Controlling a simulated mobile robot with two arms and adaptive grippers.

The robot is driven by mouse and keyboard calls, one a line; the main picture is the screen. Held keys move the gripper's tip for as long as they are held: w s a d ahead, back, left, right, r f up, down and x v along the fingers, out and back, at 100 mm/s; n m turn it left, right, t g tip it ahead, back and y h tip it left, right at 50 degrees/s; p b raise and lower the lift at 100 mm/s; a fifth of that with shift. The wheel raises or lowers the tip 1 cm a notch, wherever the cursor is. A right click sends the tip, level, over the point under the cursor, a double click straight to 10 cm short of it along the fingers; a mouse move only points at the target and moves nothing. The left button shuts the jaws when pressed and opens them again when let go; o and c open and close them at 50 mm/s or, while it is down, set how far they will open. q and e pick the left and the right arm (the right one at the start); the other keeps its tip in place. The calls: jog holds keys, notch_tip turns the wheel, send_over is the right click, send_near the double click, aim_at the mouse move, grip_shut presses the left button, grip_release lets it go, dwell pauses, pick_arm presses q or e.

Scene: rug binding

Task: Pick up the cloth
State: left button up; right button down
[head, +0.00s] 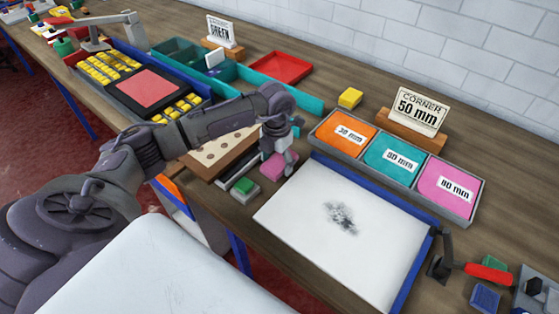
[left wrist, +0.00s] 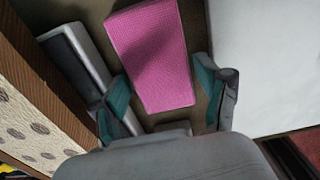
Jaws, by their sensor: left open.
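The cloth is a folded pink, textured rectangle (head: 272,166) lying on the wooden bench, left of the white board. My left gripper (head: 285,168) is above the cloth, pointing down, and covers part of it in the head view. In the left wrist view the cloth (left wrist: 152,60) lies ahead of and partly between the two spread fingers (left wrist: 165,98). The gripper is open and holds nothing. I cannot tell the exact height of the fingertips over the cloth. My right gripper is not in view.
A white board (head: 310,226) with a dark smudge lies right of the cloth. A grey block with a green top (head: 243,187) stands close on the left. A tray of orange, teal and pink pads (head: 397,163) sits behind the board, beside a "CORNER 50 mm" sign (head: 418,110).

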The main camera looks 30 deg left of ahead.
aim_at(277, 163)
pick_arm(q)
jog(key=c, duration=0.9)
jog(key=shift+r, duration=0.1)
jog(key=shift+r+b, duration=0.35)
jog(key=shift+r, duration=0.3)
notch_tip(277, 163, up, 3)
jog(key=shift+d+f+b, duration=0.1)
jog(key=shift+b, duration=0.45)
jog(key=s+d+r, duration=0.1)
jog(key=d+r, duration=0.1)
jog(key=d, duration=0.1)
jog(key=s+d+r+b, duration=0.1)
jog(key=s+d+r, duration=0.1)
jog(key=d, duration=0.1)
jog(key=s+d+r+b, duration=0.1)
jog(key=s+d+r, duration=0.1)
jog(key=d, duration=0.2)
jog(key=shift+s+d+r, duration=0.1)
jog(key=shift+s+r, duration=0.15)
jog(key=shift+r, duration=0.15)
